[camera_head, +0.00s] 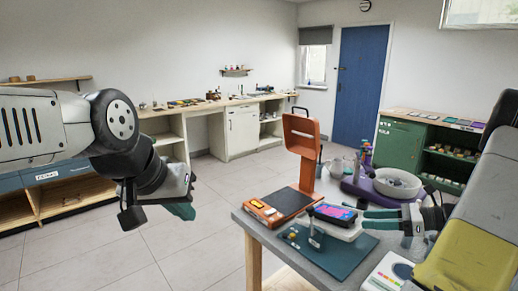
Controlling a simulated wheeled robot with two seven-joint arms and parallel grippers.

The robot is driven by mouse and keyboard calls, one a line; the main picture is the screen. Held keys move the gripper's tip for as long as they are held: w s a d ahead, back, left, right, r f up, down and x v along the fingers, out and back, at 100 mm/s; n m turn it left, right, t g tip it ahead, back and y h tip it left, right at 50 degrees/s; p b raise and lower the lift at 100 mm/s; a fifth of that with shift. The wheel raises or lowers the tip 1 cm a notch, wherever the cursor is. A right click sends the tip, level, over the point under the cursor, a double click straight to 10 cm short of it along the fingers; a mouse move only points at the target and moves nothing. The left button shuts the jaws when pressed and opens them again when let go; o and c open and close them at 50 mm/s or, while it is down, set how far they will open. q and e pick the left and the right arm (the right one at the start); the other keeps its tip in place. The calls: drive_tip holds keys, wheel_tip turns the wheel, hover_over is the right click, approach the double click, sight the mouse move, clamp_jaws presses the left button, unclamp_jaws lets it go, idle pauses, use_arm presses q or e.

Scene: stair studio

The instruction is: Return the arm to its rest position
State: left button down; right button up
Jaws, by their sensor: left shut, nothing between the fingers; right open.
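My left gripper (184,208) hangs at the left over the open floor, clear of the table. Its dark fingers point down and to the right, and it is shut with nothing in it. The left arm (45,128) comes in from the left edge. My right gripper (388,220) is over the right part of the grey table (246,218), its fingers pointing left. It is open, with its fingers close to a device with a bright pink and blue screen (334,212). Whether they touch it is unclear.
A wooden shelf unit (75,196) stands behind my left arm. The tiled floor (185,250) is free.

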drive_tip(key=s+a+r+n+h, duration=1.1)
drive_tip(key=s+a+r+n, duration=0.5)
drive_tip(key=n, duration=0.9)
drive_tip(key=shift+s+a, duration=1)
drive_tip(key=shift+a, duration=0.05)
idle(4.5)
